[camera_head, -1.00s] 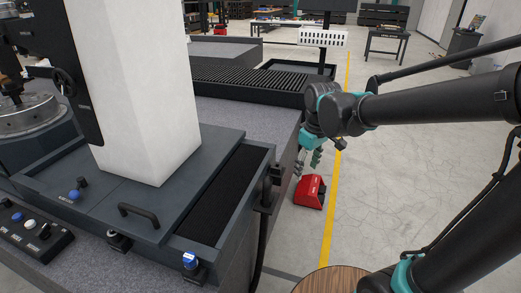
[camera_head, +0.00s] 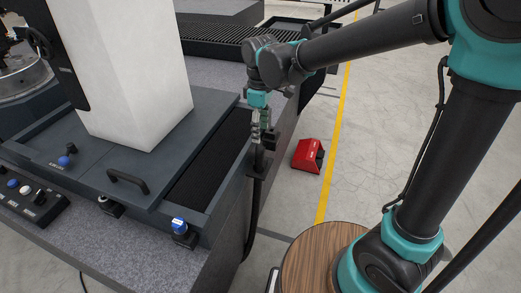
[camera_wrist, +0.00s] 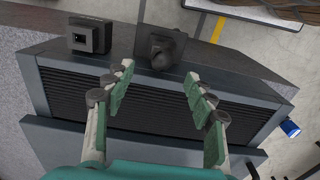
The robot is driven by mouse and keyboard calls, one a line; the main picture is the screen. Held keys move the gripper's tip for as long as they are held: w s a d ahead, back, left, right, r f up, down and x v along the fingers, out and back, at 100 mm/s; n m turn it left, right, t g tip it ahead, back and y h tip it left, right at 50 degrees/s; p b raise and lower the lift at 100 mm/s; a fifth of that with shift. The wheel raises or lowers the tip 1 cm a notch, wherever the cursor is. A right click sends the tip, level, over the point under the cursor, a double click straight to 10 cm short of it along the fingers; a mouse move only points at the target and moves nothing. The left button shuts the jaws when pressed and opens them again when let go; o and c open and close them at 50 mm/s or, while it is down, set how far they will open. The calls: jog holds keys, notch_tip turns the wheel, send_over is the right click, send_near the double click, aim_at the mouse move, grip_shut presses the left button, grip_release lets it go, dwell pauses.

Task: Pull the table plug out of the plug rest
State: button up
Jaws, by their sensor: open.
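My gripper (camera_head: 257,139) points down beside the edge of the machine bed in the head view. In the wrist view my gripper (camera_wrist: 158,74) is open, its green-padded fingers apart with nothing between them. A black plug (camera_wrist: 160,50) sits in a dark block, which looks like the plug rest (camera_wrist: 178,36), just beyond the fingertips in that view. In the head view the plug (camera_head: 257,161) is just below the fingers, partly hidden by them, with a thick black cable hanging below. I cannot tell whether the fingers touch it.
A second dark block (camera_wrist: 90,35) with a square opening stands beside the rest. The grey bed (camera_head: 205,185) has a black bellows channel, and a blue-topped knob (camera_head: 180,224) is near its corner. A red box (camera_head: 307,155) stands on the floor to the right.

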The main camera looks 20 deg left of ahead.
aim_at(260, 148)
notch_tip(260, 148, down, 10)
dwell(0.5)
jog(key=c, duration=1.3)
jog(key=shift+o, duration=0.2)
jog(key=shift+r, duration=0.65)
jog(key=shift+r, duration=1.85)
